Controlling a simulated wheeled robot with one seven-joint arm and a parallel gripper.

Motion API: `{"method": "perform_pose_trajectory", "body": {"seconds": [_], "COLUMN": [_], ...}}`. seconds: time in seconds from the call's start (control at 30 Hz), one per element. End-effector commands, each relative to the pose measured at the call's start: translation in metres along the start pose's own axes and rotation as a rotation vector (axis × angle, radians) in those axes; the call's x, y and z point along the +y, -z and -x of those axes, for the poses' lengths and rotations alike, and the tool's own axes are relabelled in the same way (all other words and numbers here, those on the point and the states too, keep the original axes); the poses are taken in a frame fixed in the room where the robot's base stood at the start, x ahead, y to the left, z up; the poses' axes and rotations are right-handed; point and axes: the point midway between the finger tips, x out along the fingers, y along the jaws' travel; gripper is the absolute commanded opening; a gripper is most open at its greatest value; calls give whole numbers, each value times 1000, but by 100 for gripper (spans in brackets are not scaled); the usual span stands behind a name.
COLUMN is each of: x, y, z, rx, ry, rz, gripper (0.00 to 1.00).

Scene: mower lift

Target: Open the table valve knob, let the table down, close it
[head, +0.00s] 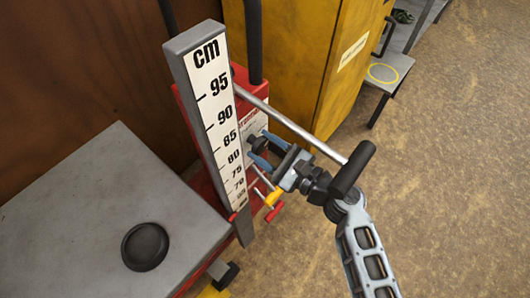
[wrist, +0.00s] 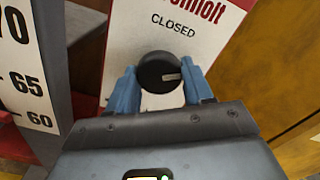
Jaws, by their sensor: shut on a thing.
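The table valve knob (wrist: 160,73) is a round black knob with a pale mark, on a white plate under the word CLOSED. The mark lies near the knob's right side, roughly level. My gripper (wrist: 158,88) has its blue fingers on both sides of the knob, shut on it. In the head view my gripper (head: 261,150) reaches the red lift column from the right, and the knob is mostly hidden there. The grey lift table (head: 75,215) lies at the lower left, with a black round disc (head: 145,247) on it.
An upright cm scale (head: 217,120) stands between the table and my gripper. A metal bar with a black handle (head: 352,168) reaches out above my gripper. A yellow cabinet (head: 290,70) stands behind. A grey step with a yellow ring (head: 383,73) is at the upper right. Floor at right is clear.

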Motion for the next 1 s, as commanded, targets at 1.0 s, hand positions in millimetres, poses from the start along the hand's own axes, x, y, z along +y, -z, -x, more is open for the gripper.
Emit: {"method": "perform_pose_trajectory", "body": {"seconds": [1.0], "x": [0], "y": [1], "z": [0], "rx": [-2], "ry": [0], "rz": [893], "gripper": [20]}}
